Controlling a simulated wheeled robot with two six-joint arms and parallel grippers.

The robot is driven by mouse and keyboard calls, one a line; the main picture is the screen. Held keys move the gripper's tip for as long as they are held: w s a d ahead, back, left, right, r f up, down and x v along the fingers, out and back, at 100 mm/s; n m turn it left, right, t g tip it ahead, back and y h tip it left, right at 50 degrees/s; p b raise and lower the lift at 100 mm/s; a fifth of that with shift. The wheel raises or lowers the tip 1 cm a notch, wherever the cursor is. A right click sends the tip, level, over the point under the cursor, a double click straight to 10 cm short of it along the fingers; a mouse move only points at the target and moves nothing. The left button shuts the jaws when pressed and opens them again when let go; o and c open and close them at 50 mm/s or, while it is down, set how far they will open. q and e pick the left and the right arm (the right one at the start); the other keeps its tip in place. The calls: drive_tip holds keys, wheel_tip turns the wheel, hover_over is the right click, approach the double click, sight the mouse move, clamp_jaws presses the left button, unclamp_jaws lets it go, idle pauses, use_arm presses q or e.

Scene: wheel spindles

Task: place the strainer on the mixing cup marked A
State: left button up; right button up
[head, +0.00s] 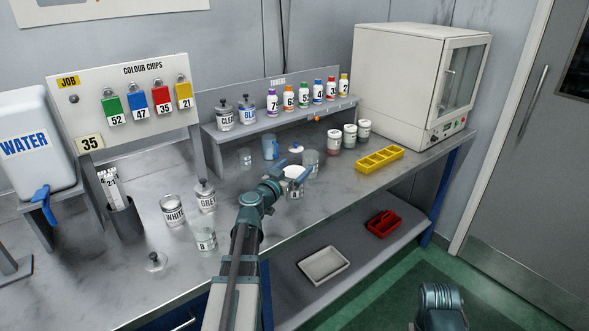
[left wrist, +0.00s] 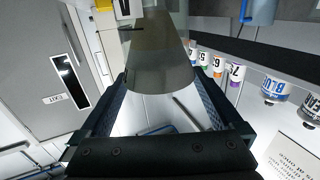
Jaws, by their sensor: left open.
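The strainer, a pale cone with a white top (head: 292,172), sits on the mixing cup marked A (head: 295,189) on the bench. In the left wrist view, which is upside down, the grey strainer cone (left wrist: 160,62) stands between my fingers, wide end toward the palm, narrow end at the cup (left wrist: 165,8). My left gripper (head: 282,182) is open around the strainer; in the wrist view gaps show between its fingers (left wrist: 162,98) and the cone. How deep the cone sits in the cup is hidden. My right fingers are not visible; only a teal part of my right arm shows.
A clear cup (head: 310,162) and a blue jug (head: 270,147) stand close behind. Paint tins (head: 335,139) and a yellow rack (head: 379,159) are to the right. The bench front right is clear.

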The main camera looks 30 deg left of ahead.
use_arm(q)
drive_tip(key=s, duration=1.2)
drive_tip(key=s+d+f+m+g+h, duration=0.1)
drive_tip(key=d+f+m+g+h, duration=0.4)
drive_tip(key=d, duration=1)
drive_tip(key=s+d+f+g+h, duration=0.15)
drive_tip(key=d+f+g, duration=0.6)
drive_tip(key=d, duration=0.85)
drive_tip(key=s+d+f+g+y, duration=0.3)
drive_tip(key=s+f+y, duration=0.1)
drive_tip(key=s, duration=0.2)
drive_tip(key=s+d+f+n+g+y, duration=0.1)
drive_tip(key=s+d+f+g+y, duration=0.2)
drive_tip(key=s, duration=0.4)
wheel_tip(320, 180, down, 2)
drive_tip(key=shift+f+y, duration=0.15)
drive_tip(key=shift+y, duration=0.3)
